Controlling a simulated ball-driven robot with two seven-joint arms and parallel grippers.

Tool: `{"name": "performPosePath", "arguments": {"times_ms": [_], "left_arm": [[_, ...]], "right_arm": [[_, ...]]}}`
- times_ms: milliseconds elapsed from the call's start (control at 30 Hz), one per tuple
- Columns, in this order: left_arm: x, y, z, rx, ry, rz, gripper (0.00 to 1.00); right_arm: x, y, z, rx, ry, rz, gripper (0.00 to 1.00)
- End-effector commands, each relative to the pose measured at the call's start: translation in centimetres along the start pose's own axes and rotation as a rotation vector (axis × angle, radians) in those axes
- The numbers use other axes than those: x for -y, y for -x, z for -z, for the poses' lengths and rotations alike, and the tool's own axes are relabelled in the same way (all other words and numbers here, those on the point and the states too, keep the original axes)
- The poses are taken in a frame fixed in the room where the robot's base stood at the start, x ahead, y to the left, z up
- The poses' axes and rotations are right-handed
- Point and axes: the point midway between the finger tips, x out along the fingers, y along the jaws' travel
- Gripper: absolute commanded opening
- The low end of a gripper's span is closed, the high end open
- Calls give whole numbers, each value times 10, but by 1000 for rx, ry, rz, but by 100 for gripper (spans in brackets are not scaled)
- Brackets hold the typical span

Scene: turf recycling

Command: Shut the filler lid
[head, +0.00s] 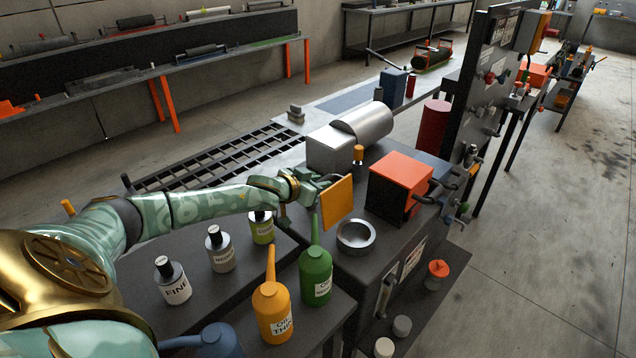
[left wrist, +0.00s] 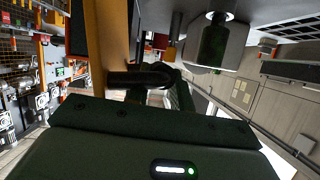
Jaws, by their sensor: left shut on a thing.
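The filler lid (head: 337,201) is a flat orange-yellow plate, standing steeply upright at the left of a round metal filler ring (head: 356,237) on the dark machine top. The ring is uncovered. My left gripper (head: 318,184) reaches in from the left and is shut at the lid's left face. In the left wrist view the lid (left wrist: 108,45) is an orange slab seen nearly edge-on, with a dark handle (left wrist: 140,78) at the gripper. The exact finger contact is hard to see. My right gripper is not in view.
An orange-topped box (head: 402,168) stands right of the ring, and a metal cylinder (head: 364,124) behind. An orange oil can (head: 272,308), a green oil can (head: 316,274) and several labelled bottles (head: 220,252) stand below my left arm. The space directly above the ring is clear.

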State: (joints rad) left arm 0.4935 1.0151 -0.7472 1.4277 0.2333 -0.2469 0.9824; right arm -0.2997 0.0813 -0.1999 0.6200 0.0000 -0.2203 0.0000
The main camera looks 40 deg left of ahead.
Motion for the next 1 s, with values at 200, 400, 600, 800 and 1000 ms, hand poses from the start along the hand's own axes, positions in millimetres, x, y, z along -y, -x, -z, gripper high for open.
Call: {"name": "performPosePath", "arguments": {"times_ms": [200,400,600,800,1000], "left_arm": [[-8,4,8,-1,-61,24,0],[-23,7,16,0,-106,43,0],[-44,8,19,-1,-199,80,0],[-59,8,19,-2,-322,131,0],[-70,8,18,-1,-403,164,0]], "right_arm": [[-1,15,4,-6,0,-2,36],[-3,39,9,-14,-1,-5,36],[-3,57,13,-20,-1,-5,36],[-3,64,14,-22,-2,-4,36],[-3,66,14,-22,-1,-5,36]]}}
